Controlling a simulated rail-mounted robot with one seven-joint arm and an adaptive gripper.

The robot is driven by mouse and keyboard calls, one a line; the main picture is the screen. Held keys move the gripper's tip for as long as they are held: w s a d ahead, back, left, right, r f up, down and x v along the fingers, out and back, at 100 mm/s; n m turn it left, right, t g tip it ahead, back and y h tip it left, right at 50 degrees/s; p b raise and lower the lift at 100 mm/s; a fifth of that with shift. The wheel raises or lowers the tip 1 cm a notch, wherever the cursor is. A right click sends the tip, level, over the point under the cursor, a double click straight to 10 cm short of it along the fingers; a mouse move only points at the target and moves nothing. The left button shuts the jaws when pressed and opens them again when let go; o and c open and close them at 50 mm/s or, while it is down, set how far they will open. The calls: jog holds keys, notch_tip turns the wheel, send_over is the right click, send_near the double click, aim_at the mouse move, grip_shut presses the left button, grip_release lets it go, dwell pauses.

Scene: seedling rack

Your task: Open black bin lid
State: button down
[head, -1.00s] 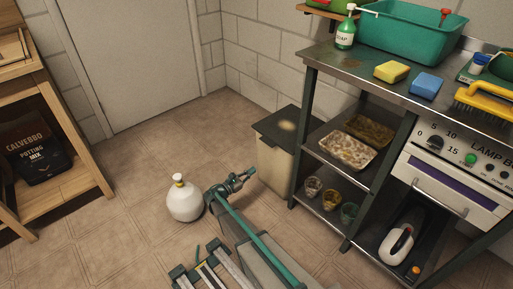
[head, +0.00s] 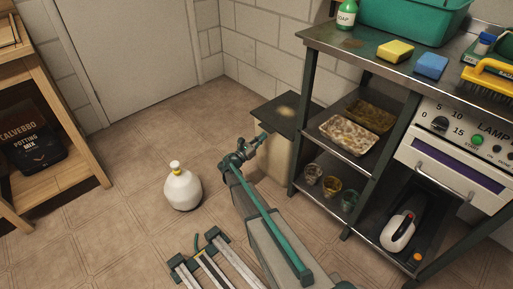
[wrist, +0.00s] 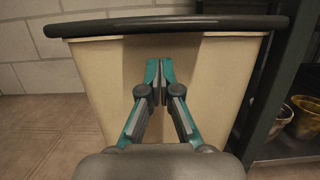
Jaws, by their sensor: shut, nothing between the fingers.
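The bin has a cream body and a flat black lid (head: 286,114), and stands against the wall left of the steel bench. The lid lies flat and closed on top, with a pale worn patch on it. In the wrist view the lid's rounded dark rim (wrist: 165,25) crosses above the cream bin front (wrist: 105,75). My gripper (wrist: 159,64) is shut and empty, with its fingertips below the rim in front of the bin face. It also shows in the head view (head: 262,138) by the lid's front edge. I cannot tell whether the fingertips touch the bin.
The steel bench (head: 372,62) stands close on the right, with trays and several pots on its shelves. A white bottle (head: 183,190) stands on the floor left of my arm. A wooden shelf (head: 70,185) is at far left. The floor before the door is clear.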

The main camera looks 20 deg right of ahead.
jog(key=shift+r, duration=1.3)
jog(key=shift+r, duration=0.1)
